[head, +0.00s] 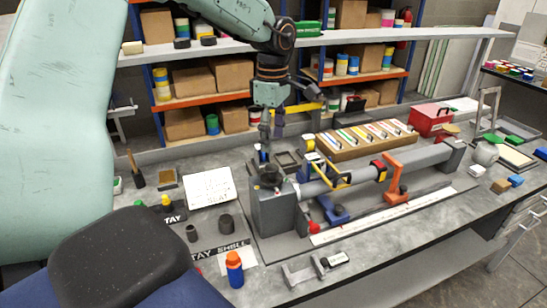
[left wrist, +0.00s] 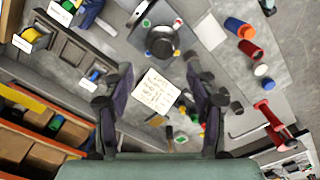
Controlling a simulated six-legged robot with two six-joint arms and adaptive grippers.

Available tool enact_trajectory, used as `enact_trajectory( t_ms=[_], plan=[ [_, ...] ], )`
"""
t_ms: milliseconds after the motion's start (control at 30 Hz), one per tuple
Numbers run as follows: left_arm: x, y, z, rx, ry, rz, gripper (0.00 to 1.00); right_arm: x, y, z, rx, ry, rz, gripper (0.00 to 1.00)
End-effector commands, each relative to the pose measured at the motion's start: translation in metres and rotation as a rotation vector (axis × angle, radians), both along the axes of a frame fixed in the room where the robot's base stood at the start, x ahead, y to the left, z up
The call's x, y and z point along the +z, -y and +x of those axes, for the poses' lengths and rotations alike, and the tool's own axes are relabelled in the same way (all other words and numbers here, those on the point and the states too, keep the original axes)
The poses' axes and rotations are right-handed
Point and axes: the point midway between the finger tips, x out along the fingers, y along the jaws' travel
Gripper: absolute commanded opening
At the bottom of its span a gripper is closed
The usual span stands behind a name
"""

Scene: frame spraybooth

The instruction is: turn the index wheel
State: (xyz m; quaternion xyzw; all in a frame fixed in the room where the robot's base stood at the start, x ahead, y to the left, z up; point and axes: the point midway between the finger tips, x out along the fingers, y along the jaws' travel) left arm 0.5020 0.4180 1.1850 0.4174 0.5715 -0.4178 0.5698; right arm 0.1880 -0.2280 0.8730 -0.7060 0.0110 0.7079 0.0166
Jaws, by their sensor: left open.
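A dark round knob, which looks like the index wheel (head: 268,174), sits on top of the grey headstock block (head: 272,208) at the left end of the bench fixture. It also shows in the left wrist view as a dark round piece (left wrist: 160,41), beyond my fingertips, with small green and red marks near it. My left gripper (head: 271,133) points down, above and behind the knob, apart from it. In the left wrist view its two fingers (left wrist: 158,76) are spread wide with nothing between them. My right gripper is in neither view.
A grey tube runs right from the headstock, with a yellow frame (head: 327,172) and an orange bracket (head: 396,172) along it. A white card (head: 210,188), dark cups and an orange-capped blue bottle (head: 235,270) stand left and in front. Shelves with boxes stand behind.

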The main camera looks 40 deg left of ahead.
Motion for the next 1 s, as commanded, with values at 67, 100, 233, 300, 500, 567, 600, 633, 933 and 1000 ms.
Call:
enact_trajectory(
  t_ms=[67,100,233,300,500,567,600,633,933,1000],
  plan=[
    [-0.005,0.001,-0.002,0.0,-0.002,-0.001,0.58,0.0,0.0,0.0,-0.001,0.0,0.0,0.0],
    [-0.01,0.002,-0.003,0.0,-0.004,-0.001,0.58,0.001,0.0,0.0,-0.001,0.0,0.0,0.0],
    [-0.03,0.003,-0.005,-0.001,-0.006,-0.002,0.58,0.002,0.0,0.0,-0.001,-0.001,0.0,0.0],
    [-0.041,0.004,-0.005,-0.001,-0.005,-0.002,0.58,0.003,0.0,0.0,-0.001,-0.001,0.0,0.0],
    [-0.066,0.004,-0.003,0.0,-0.003,-0.001,0.58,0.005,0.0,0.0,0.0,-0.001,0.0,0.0],
    [-0.071,0.004,-0.003,0.0,-0.003,0.0,0.58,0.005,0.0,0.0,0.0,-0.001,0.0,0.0],
    [-0.074,0.004,-0.003,0.0,-0.003,0.0,0.58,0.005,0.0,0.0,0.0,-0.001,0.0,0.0],
    [-0.075,0.004,-0.003,0.0,-0.002,0.0,0.58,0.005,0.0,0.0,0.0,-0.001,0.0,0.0],
    [-0.077,0.002,-0.001,0.0,-0.001,0.0,0.58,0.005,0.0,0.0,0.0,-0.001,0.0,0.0],
    [-0.077,0.002,0.0,0.0,-0.001,0.0,0.52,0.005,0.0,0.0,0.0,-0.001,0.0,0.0]
  ],
)
